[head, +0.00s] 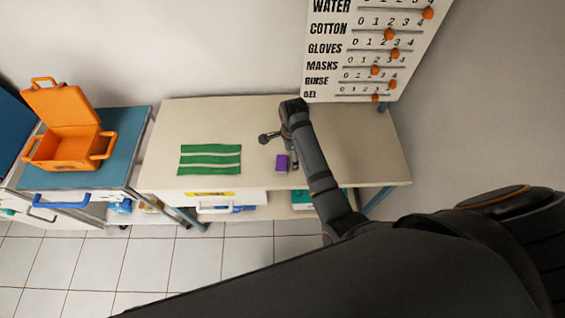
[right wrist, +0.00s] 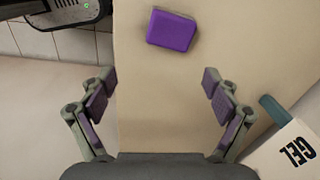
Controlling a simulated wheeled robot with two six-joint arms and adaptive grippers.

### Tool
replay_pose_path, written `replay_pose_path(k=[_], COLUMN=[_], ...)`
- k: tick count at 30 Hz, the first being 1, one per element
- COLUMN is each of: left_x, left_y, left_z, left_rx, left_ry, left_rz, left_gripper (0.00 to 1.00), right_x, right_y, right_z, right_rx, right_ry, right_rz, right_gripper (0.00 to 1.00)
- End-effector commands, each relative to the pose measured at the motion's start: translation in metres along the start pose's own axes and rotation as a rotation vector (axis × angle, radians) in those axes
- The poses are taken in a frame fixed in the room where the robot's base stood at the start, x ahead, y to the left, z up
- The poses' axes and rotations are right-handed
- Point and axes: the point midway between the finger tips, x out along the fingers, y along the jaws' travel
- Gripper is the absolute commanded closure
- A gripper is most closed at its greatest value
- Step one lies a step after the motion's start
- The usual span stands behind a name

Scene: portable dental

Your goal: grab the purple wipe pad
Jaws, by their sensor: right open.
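The purple wipe pad (head: 282,162) lies on the beige table near its front edge, just left of my right arm in the head view. In the right wrist view the purple wipe pad (right wrist: 172,30) is a small block at the top, beyond the fingertips and roughly between their lines. My right gripper (right wrist: 157,82) is open and empty, its two fingers spread wide above the table. In the head view my right gripper (head: 281,142) is small and partly hidden by its own arm, close to the pad. My left gripper is not in view.
A green striped mat (head: 210,168) lies on the beige table (head: 365,170), left of the pad. A supply board (head: 375,45) with orange sliders stands at the back right. An open orange case (head: 62,150) sits on a blue-topped cart (head: 128,120) at the left.

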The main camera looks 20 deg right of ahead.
Motion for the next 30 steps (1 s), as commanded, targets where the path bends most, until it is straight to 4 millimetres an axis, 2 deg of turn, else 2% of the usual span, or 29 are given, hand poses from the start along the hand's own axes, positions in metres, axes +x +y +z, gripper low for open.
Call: replay_pose_path(k=[1,3,9,11,18,26,30], left_x=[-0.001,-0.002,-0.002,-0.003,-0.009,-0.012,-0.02], left_y=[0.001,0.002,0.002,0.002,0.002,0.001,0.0], left_z=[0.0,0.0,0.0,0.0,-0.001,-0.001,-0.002], left_rx=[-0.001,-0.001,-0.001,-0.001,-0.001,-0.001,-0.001], left_ry=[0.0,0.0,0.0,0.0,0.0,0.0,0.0], left_rz=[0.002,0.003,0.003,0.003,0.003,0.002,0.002], left_gripper=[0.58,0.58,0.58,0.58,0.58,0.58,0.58], right_x=[-0.012,-0.022,-0.028,-0.022,0.017,0.029,0.051], right_y=[-0.009,-0.015,-0.019,-0.018,-0.017,-0.016,-0.015], right_z=[0.009,0.017,0.021,0.021,0.021,0.023,0.027], right_rx=[0.086,0.182,0.26,0.259,0.257,0.256,0.256], right_ry=[-0.005,-0.004,-0.001,0.0,0.001,-0.001,0.0], right_rz=[0.01,0.026,0.039,0.04,0.039,0.038,0.04], right_gripper=[0.11,0.11,0.11,0.11,0.11,0.11,0.11])
